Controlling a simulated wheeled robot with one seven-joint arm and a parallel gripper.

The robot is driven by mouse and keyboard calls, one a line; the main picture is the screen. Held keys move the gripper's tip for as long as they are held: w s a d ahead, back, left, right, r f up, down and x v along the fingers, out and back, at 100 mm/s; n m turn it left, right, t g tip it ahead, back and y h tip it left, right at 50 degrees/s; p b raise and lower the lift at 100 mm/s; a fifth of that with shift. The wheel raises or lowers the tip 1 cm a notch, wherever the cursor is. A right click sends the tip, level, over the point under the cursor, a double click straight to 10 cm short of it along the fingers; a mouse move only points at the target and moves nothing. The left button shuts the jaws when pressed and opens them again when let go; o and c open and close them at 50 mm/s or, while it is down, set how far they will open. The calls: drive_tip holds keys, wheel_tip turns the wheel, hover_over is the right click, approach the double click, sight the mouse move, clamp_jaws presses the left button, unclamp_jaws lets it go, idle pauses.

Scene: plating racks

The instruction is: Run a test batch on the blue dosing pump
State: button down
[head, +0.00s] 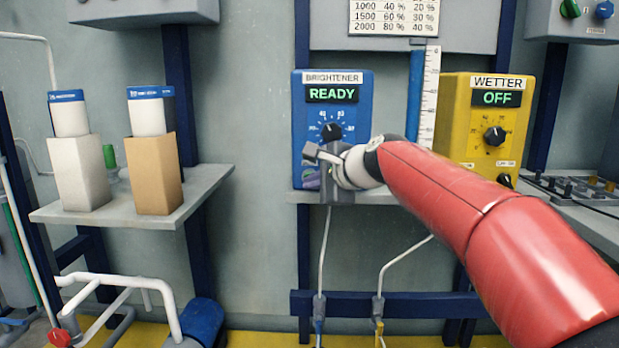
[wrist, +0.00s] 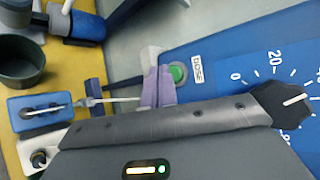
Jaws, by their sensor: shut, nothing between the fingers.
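The blue dosing pump (head: 362,98) is labelled BRIGHTENER and its green display (head: 331,94) reads READY. Its black dial (head: 331,132) has a numbered scale; the dial also shows at the right edge of the wrist view (wrist: 283,101). A green button (wrist: 178,73) labelled DOSE sits on the pump face. My gripper (head: 311,181) is at the pump's lower left front. In the wrist view its purple-grey fingertips (wrist: 157,87) are shut and empty, right beside the green button. I cannot tell whether they touch it.
A yellow pump (head: 458,128) labelled WETTER reads OFF at the right. A dosing chart (head: 394,17) and a white scale (head: 430,95) are above and between the pumps. White and tan containers (head: 155,172) stand on the left shelf (head: 205,182). Thin tubes hang below.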

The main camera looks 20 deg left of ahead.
drive_tip(key=shift+w+a+p, duration=0.15)
drive_tip(key=shift+w+p, duration=0.35)
drive_tip(key=shift+w, duration=0.2)
idle(0.6)
drive_tip(key=shift+s, duration=0.15)
idle(0.3)
drive_tip(key=shift+s+d+b, duration=0.2)
drive_tip(key=shift+s+b, duration=0.3)
drive_tip(key=shift+s, duration=0.25)
drive_tip(key=shift+s, duration=0.1)
drive_tip(key=s+b, duration=0.1)
drive_tip(key=s, duration=0.1)
drive_tip(key=s+d+b, duration=0.1)
drive_tip(key=s, duration=0.1)
drive_tip(key=shift+s+d, duration=0.1)
drive_tip(key=shift+s, duration=0.25)
